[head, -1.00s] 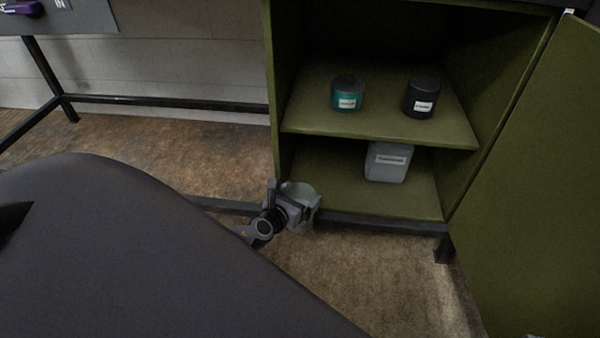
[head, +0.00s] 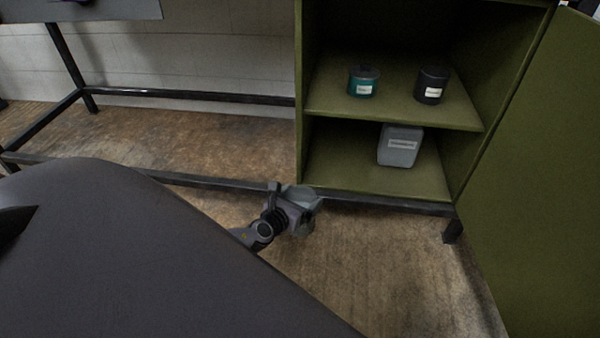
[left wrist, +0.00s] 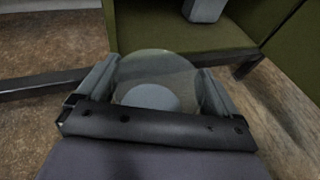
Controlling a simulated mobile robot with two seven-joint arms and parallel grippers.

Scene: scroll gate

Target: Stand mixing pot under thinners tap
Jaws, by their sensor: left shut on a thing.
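My left gripper (head: 296,205) is shut on a pale, translucent round pot (head: 308,197) in front of the green cabinet's lower left corner. In the left wrist view the pot (left wrist: 157,66) sits between the two fingers (left wrist: 157,88), its round rim facing the camera and a paler disc showing inside it. The pot is clear of the cabinet shelf, with floor beneath it. The thinners tap is not seen in these views. My right gripper is not in view.
The open green cabinet (head: 440,113) holds a teal jar (head: 363,83) and a black jar (head: 431,87) above, and a grey labelled container (head: 399,147) below. Its door (head: 545,170) stands open at right. A dark bench frame (head: 190,97) is at left, with bare floor below.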

